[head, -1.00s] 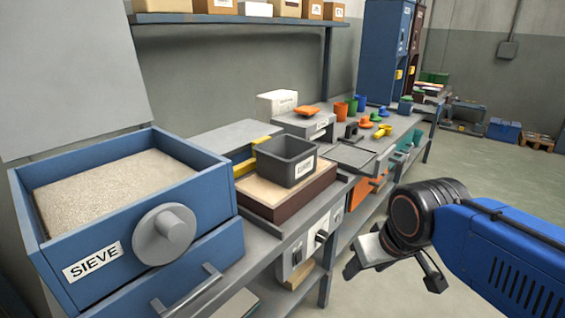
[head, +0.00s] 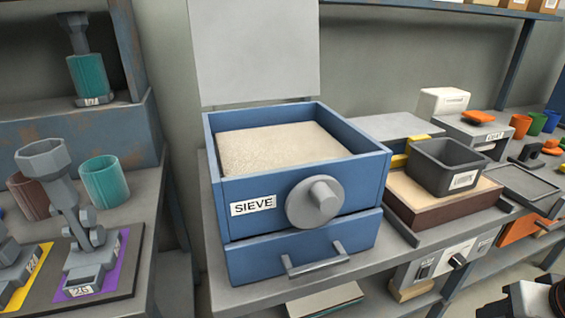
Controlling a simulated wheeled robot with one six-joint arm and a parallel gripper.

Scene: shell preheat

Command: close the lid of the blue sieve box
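The blue sieve box (head: 365,190) stands on a grey bench in the middle of the head view. It is labelled SIEVE and is filled with pale sand (head: 270,146). Its grey lid (head: 254,50) stands upright and open at the back edge. A round grey knob (head: 314,202) is on the front, above a drawer with a bar handle (head: 317,262). My gripper (head: 530,300) shows only in part at the bottom right corner, apart from the box. Its fingers are cut off by the picture edge, so their opening cannot be told.
Right of the box, a dark grey bin (head: 447,168) sits on a brown block (head: 435,207). At the left, a bench holds teal (head: 105,182) and brown cups and a grey stand (head: 72,215) on a purple mat. A shelf hangs at the upper right.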

